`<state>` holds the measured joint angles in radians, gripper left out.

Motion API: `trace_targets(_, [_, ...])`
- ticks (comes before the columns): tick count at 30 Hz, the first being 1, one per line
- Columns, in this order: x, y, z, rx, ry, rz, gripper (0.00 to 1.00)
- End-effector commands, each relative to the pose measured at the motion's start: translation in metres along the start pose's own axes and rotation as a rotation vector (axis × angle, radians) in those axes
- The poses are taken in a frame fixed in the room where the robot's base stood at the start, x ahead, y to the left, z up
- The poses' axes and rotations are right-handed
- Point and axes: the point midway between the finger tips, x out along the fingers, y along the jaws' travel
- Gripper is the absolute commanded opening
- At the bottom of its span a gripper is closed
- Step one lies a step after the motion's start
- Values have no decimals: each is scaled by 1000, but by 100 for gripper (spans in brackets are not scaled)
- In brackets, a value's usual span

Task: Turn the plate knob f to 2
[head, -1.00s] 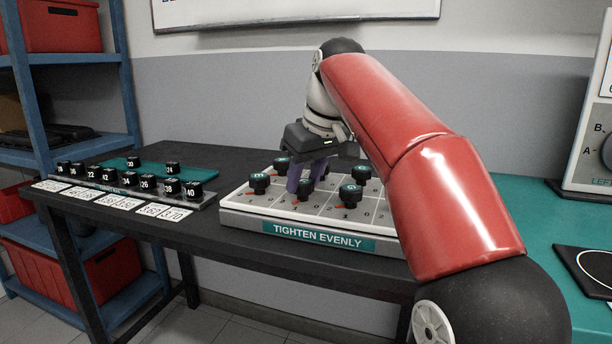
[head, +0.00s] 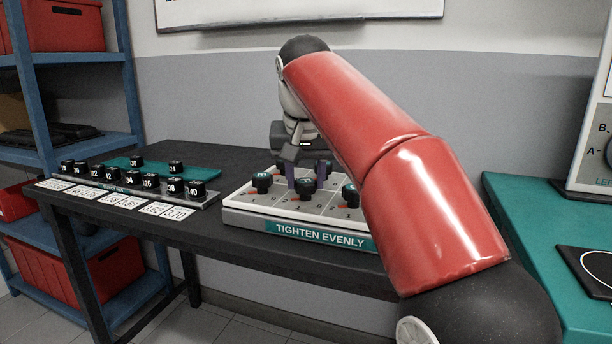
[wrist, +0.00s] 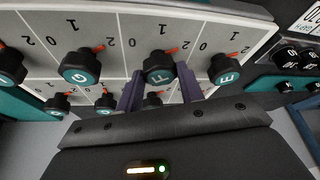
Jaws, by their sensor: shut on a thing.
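Knob F (wrist: 158,69) is a black knob with a teal lettered cap on the light plate (wrist: 145,18). In the head view it is the middle knob (head: 306,187) of the front row. My gripper (wrist: 159,78) has its two purple fingers on either side of knob F and is shut on it. In the head view my gripper (head: 306,177) hangs over the plate, partly behind my red arm.
Knob G (wrist: 80,66) and knob E (wrist: 224,68) stand close beside the fingers. More knobs sit behind them. A rack of numbered black pieces (head: 120,187) is left on the dark table. A teal bench (head: 530,230) is at the right.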

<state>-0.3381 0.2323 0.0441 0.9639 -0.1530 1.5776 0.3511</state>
Motion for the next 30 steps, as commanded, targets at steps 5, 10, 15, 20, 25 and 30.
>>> trace_targets(5, [-1,0,0,17,1,7,15])
trace_targets(10, [-1,0,0,20,1,8,15])
trace_targets(15, [-1,0,0,19,1,7,15])
trace_targets(20, [0,0,0,18,0,7,56])
trace_targets(25, [0,0,0,18,0,7,59])
trace_targets(30, [-2,0,0,18,1,7,59])
